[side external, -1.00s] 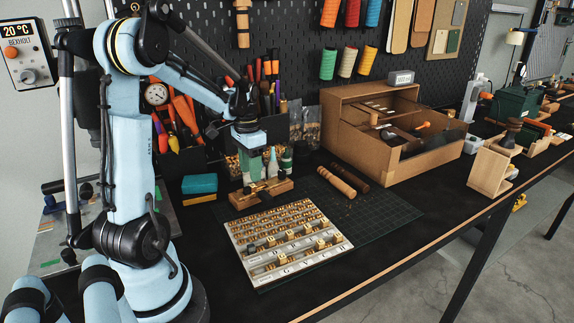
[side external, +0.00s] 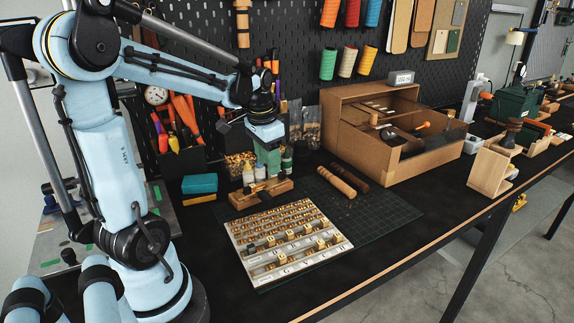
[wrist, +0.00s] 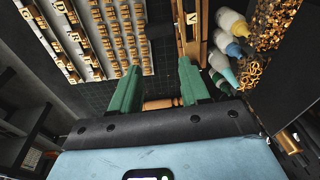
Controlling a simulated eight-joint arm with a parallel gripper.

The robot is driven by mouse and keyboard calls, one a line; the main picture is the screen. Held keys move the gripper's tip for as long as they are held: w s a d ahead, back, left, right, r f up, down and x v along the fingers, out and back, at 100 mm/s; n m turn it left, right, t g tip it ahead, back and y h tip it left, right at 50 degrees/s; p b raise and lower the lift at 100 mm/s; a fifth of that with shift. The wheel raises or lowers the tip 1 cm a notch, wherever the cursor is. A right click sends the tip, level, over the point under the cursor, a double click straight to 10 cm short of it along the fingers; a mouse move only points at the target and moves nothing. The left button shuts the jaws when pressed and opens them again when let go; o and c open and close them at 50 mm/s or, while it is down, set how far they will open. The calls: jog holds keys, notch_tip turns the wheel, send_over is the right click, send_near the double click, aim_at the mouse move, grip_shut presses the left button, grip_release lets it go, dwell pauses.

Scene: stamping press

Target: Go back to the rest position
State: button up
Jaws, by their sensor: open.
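My gripper (side external: 268,160) hangs above the bench, near the small bottles and behind the wooden type holder (side external: 262,191). In the wrist view its two green fingers (wrist: 158,78) stand wide apart with nothing between them. The wooden type holder also shows at the top of the wrist view (wrist: 181,38), beyond the fingertips, with a letter piece marked V at its far end. The tray of letter stamps (side external: 242,262) lies on the bench in front, apart from my gripper. No separate marker of the rest position shows.
Small bottles (side external: 286,163) stand close to my gripper. A tool-hung pegboard (side external: 290,40) rises behind. The mat's right part is clear.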

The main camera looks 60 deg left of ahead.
jog(key=s+d+r+t, duration=0.1)
jog(key=d+t, duration=0.4)
jog(key=d, duration=1.3)
jog(key=shift+s+d+m+h, duration=0.2)
jog(key=shift+d+m+h, duration=0.1)
jog(key=shift+d+m, duration=0.1)
jog(key=shift+o, duration=1.2)
jog(key=shift+s+d+t, duration=0.1)
jog(key=shift+d+t, duration=0.05)
jog(key=shift+t, duration=0.15)
jog(key=shift+o, duration=1.1)
jog(key=shift+s+r, duration=0.1)
jog(key=shift+r, duration=0.1)
jog(key=o, duration=0.6)
jog(key=s+r+g, duration=0.1)
jog(key=g, duration=0.1)
jog(key=s+r+g, duration=0.2)
jog(key=s+a+r+g, duration=0.1)
jog(key=r+g, duration=0.1)
jog(key=g, duration=0.1)
jog(key=shift+s, duration=0.15)
jog(key=shift+c, duration=0.2)
jog(key=shift+f, duration=4.95)
